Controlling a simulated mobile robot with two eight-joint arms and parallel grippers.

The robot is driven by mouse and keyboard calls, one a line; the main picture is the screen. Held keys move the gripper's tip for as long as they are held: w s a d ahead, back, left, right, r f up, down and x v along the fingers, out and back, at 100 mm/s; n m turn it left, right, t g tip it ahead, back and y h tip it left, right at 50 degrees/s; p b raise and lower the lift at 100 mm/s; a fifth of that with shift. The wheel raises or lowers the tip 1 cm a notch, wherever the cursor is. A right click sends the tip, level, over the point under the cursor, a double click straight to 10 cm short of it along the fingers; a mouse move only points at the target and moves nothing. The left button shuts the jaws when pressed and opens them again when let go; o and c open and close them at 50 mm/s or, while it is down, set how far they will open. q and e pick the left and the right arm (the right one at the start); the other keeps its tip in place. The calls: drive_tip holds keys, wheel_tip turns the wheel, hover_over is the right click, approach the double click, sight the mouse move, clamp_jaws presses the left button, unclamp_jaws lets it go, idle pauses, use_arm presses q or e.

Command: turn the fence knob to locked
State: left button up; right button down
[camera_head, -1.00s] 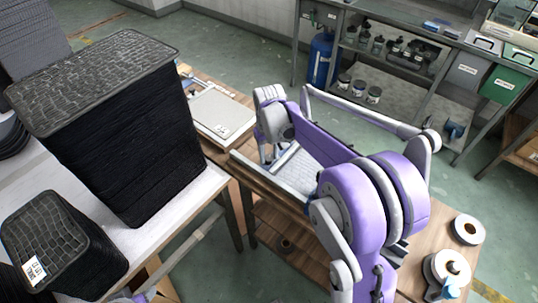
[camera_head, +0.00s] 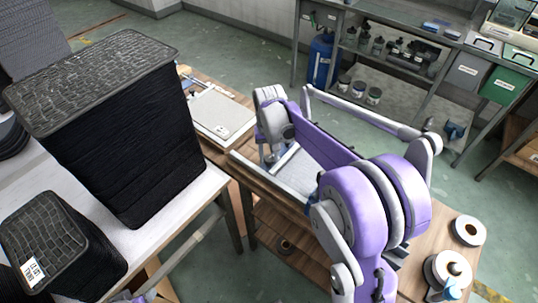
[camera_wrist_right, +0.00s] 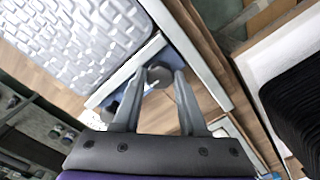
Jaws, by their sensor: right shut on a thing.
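My right gripper (camera_wrist_right: 166,84) is shut on the small dark grey fence knob (camera_wrist_right: 160,75), seen between its fingertips in the right wrist view. The knob sits by a blue part of the fence (camera_wrist_right: 182,48), beside a pale bar. The knob's marking is not readable, so I cannot tell its setting. In the head view my right arm reaches over the workbench and hides most of the knob area. A pale patterned panel (camera_wrist_right: 70,40) lies next to the fence; it also shows in the head view (camera_head: 302,172).
Tall black stacked panels (camera_head: 130,150) stand on the left table, with a shorter black stack (camera_head: 65,240) in front. A flat pale device (camera_head: 218,112) lies on the bench beyond. White rolls (camera_head: 467,231) sit at the bench's right end. Grey shelving (camera_head: 400,80) stands behind.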

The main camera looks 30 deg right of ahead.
sight(269, 158)
drive_tip(key=shift+c, duration=2.2)
unclamp_jaws()
wheel_tip(269, 158, up, 11)
drive_tip(key=shift+p, duration=0.4)
drive_tip(key=s+a+f+n+t+p, duration=0.1)
drive_tip(key=s+a, duration=0.4)
drive_tip(key=s, duration=0.5)
drive_tip(key=s+a+f+n+t+p, duration=0.2)
drive_tip(key=s+a+f+n+t, duration=0.1)
drive_tip(key=s, duration=0.8)
drive_tip(key=shift+s+a+f+n+t, duration=0.15)
drive_tip(key=shift+a+f+n+t, duration=0.15)
drive_tip(key=shift+a+f+t, duration=0.55)
